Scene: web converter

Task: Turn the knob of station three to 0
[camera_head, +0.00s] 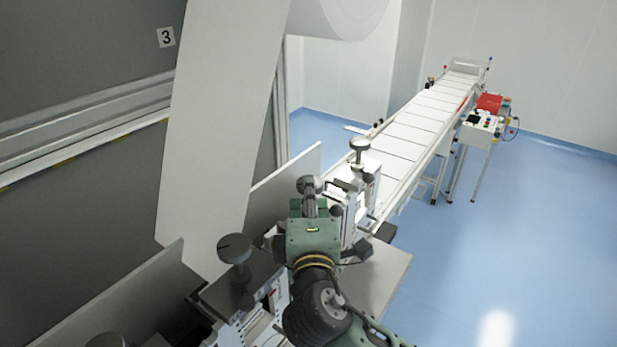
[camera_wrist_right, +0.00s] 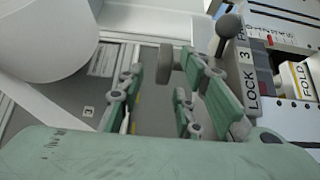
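The station three knob (camera_wrist_right: 165,64) is a round grey disc beside the panel marked LOCK 3 (camera_wrist_right: 247,62). In the head view a grey round knob (camera_head: 308,185) shows just beyond my right gripper (camera_head: 311,207). In the right wrist view my right gripper (camera_wrist_right: 163,82) has its green fingers apart, on either side of the knob. The right finger looks close to the disc, and a gap shows on the left; contact is unclear. A numbered scale (camera_wrist_right: 272,32) with a red mark shows at the upper right; its reading is unclear. My left gripper is out of view.
A ball-ended lever (camera_wrist_right: 229,27) stands right of the knob. Other knobs stand nearby, one front left (camera_head: 235,249) and one behind (camera_head: 359,145). A wide white web (camera_head: 215,120) hangs at left. A conveyor (camera_head: 420,120) runs back right. The blue floor (camera_head: 530,230) is clear.

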